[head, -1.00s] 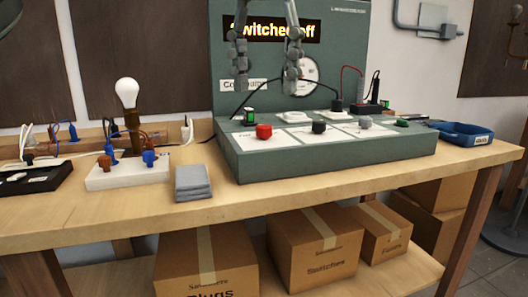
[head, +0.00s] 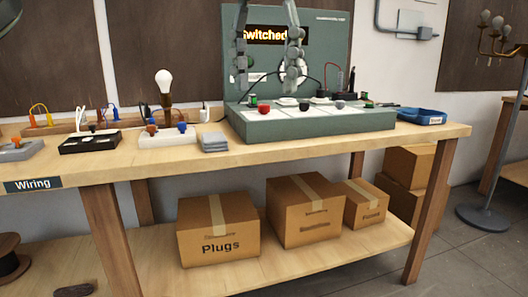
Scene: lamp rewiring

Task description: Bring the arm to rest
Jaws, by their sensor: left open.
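My left gripper (head: 267,80) hangs into the head view from the top. Its two grey fingers are spread apart, with nothing between them. It appears in front of the green test panel (head: 330,60) and hides part of its lit "Switched" sign (head: 262,35). My right gripper is not in view. A lit-looking white bulb (head: 163,82) stands upright in a brown holder behind a white terminal block (head: 167,139) on the workbench (head: 300,152).
Cardboard boxes (head: 218,230) fill part of the lower shelf. A lamp stand (head: 490,215) is on the floor at right, with clear floor before it.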

